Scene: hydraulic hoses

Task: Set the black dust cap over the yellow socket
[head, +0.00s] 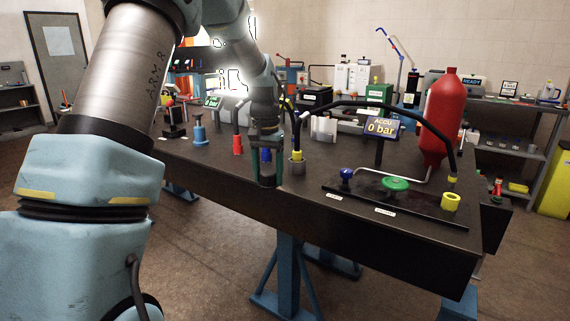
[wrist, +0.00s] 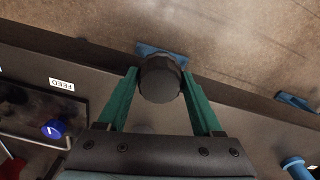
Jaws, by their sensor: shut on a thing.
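My gripper (head: 267,180) hangs near the front edge of the dark bench, left of the black panel. In the wrist view its green fingers (wrist: 160,85) are shut on the black dust cap (wrist: 160,79), a dark round piece held at the fingertips. In the head view the cap is hard to make out between the fingers. The yellow socket (head: 451,202) is a short upright ring at the right front end of the panel, well to the right of my gripper. Its top opening shows and it looks uncovered. It cannot be made out in the wrist view.
The panel (head: 330,193) carries a blue knob (head: 347,175) and a green handwheel (head: 395,184). A black hose (head: 350,104) arches from a grey holder (head: 297,163) towards the panel's right end. A red cylinder (head: 439,118) and a pressure display (head: 381,127) stand behind.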

